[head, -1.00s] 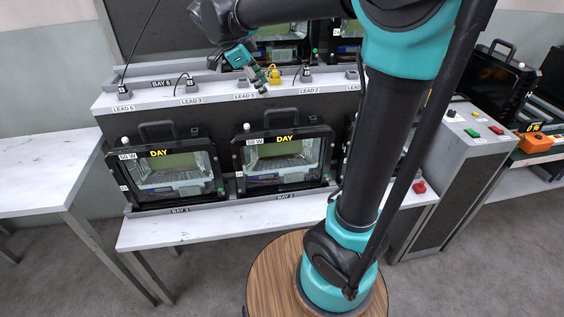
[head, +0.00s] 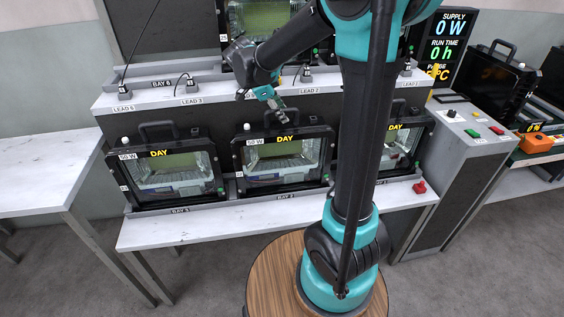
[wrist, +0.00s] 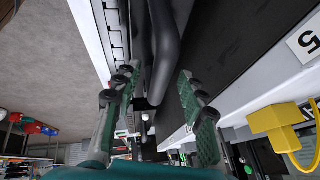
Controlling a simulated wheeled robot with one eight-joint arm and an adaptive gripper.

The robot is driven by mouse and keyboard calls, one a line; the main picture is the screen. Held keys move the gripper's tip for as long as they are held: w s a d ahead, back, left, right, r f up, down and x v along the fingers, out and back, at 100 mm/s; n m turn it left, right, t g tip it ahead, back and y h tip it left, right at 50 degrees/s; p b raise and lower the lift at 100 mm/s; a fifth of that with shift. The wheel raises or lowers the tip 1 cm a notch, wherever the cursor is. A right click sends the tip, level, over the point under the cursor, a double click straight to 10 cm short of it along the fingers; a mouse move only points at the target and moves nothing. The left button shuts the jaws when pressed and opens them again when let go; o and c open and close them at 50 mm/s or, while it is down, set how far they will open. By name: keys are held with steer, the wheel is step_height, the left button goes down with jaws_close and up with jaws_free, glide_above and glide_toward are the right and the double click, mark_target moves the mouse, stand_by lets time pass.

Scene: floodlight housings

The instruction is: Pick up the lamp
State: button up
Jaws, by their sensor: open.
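Several black floodlight lamps with clear fronts stand in bays. The lower middle lamp (head: 284,160), marked DAY, sits upright on the lower shelf with its carry handle on top. My gripper (head: 278,112) is just above it, at the handle. In the wrist view my gripper (wrist: 155,80) is open, and a dark handle bar (wrist: 166,45) runs between its two green-padded fingers without visible clamping. The gripper hides part of the handle in the head view.
Another DAY lamp (head: 170,170) stands to the left and one (head: 398,145) is partly behind my arm at right. A ledge with leads lies behind the gripper; a yellow plug (wrist: 275,118) is close on the right in the wrist view. A white table (head: 40,170) at left is clear.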

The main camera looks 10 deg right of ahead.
steer(key=shift+d+f, duration=0.1)
steer(key=shift+f, duration=0.2)
steer(key=shift+c, duration=0.5)
jaws_close()
steer(key=shift+r, duration=0.1)
